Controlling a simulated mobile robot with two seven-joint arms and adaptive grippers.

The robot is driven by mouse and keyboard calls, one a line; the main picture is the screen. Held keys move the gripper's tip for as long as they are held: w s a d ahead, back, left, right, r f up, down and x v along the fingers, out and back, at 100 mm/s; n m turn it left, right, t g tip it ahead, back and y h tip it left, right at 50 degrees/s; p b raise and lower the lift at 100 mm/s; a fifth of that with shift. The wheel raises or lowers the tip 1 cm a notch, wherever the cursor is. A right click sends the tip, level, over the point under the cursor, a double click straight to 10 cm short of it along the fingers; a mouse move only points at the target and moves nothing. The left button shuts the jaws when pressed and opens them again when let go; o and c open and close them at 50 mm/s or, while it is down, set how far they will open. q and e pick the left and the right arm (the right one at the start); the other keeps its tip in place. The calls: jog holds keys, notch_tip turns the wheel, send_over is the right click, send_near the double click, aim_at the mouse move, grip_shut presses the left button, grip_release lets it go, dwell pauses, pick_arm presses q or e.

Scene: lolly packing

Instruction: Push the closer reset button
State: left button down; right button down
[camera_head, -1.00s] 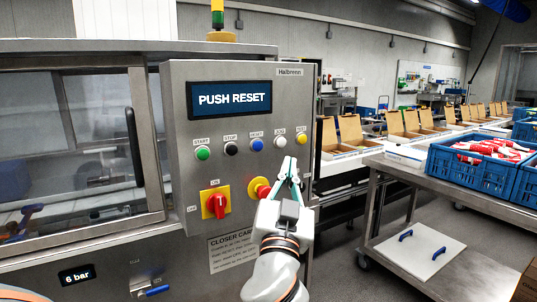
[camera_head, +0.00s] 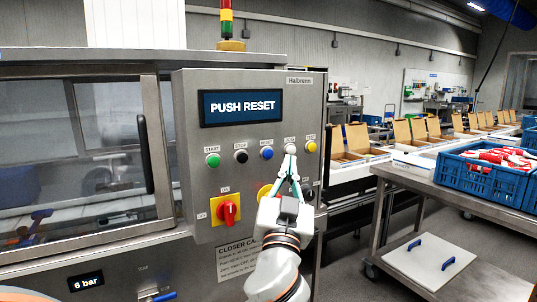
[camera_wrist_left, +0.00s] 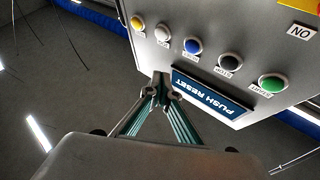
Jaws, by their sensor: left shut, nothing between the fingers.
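The closer's control panel (camera_head: 300,100) has a screen (camera_head: 243,107) reading "PUSH RESET". The blue button labelled RESET (camera_head: 267,153) sits mid-row, between the black STOP button (camera_head: 241,156) and the white button (camera_head: 290,148). My left gripper (camera_head: 290,160) is shut and empty, its tips pointing up just below the white button, right of the blue one. In the left wrist view the panel appears upside down, with the blue button (camera_wrist_left: 192,46) beyond the shut fingertips (camera_wrist_left: 161,88). Whether the tips touch the panel cannot be told. My right gripper is not in view.
A green START button (camera_head: 213,160) and a yellow button (camera_head: 311,147) are in the same row. A red rotary switch (camera_head: 228,211) and a partly hidden yellow-backed control (camera_head: 264,191) sit lower. A steel table (camera_head: 405,175) with blue crates (camera_head: 480,179) stands right.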

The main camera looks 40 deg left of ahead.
aim_at(268, 154)
pick_arm(q)
jog(key=shift+w+a, duration=0.35)
jog(key=shift+a, duration=0.55)
jog(key=shift+w+a, duration=0.4)
jog(key=shift+a, duration=0.5)
jog(key=shift+w+a, duration=0.35)
jog(key=shift+a, duration=0.55)
jog(key=shift+w+a, duration=0.15)
jog(key=shift+a, duration=0.25)
jog(key=shift+w+a, duration=0.2)
jog(key=shift+a, duration=0.25)
dwell(0.5)
jog(key=shift+s+d, duration=0.35)
jog(key=shift+d, duration=0.5)
